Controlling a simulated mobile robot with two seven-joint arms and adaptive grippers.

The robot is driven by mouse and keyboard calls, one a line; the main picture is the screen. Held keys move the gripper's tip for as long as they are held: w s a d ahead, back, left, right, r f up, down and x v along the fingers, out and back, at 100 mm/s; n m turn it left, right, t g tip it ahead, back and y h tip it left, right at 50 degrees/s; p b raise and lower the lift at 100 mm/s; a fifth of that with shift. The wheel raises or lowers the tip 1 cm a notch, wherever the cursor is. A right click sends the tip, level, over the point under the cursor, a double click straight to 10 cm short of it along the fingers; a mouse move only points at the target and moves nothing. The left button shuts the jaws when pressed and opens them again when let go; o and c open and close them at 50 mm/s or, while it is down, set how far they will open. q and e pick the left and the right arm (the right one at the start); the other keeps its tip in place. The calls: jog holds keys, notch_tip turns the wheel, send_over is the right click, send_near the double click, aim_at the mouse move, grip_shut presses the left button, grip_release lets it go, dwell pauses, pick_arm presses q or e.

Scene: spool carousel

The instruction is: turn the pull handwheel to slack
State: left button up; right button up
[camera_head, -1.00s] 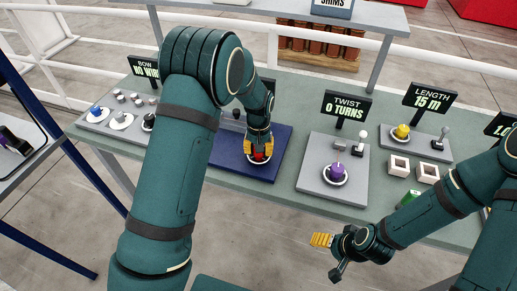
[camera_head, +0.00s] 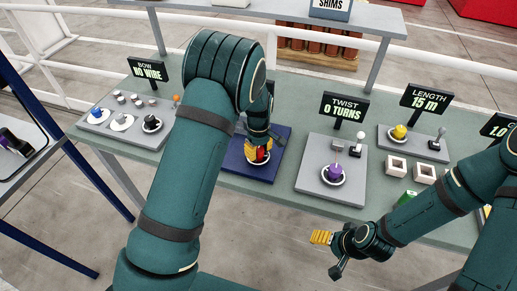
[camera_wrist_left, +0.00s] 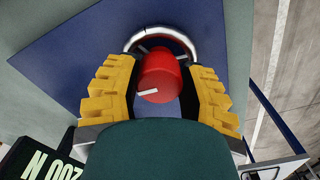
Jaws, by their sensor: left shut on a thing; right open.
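The red knob (camera_wrist_left: 159,78) stands inside a pale ring on a blue panel (camera_wrist_left: 85,45), with a white mark on its face. My left gripper (camera_wrist_left: 158,88) has its yellow fingers on either side of the knob and is shut on it. In the head view my left gripper (camera_head: 257,153) is over the red knob (camera_head: 260,155) on the blue panel (camera_head: 233,167). My arm hides the panel's left side and its sign, so I cannot read its label. My right gripper (camera_head: 320,238) is open and empty in front of the table.
A grey panel with a purple knob (camera_head: 333,174) and the TWIST sign (camera_head: 344,106) stands right of the blue panel. The LENGTH panel (camera_head: 393,148) and small white blocks (camera_head: 397,166) are further right. The BOW panel (camera_head: 104,132) is at the left. A white rail (camera_head: 300,44) runs behind.

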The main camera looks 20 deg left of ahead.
aim_at(259, 149)
pick_arm(q)
jog(key=shift+s+d+f+n, duration=0.1)
jog(key=shift+f+n, duration=0.05)
jog(key=shift+n, duration=0.45)
jog(key=o, duration=1.2)
jog(key=shift+r, duration=0.35)
notch_tip(259, 149, up, 12)
jog(key=shift+f, duration=0.25)
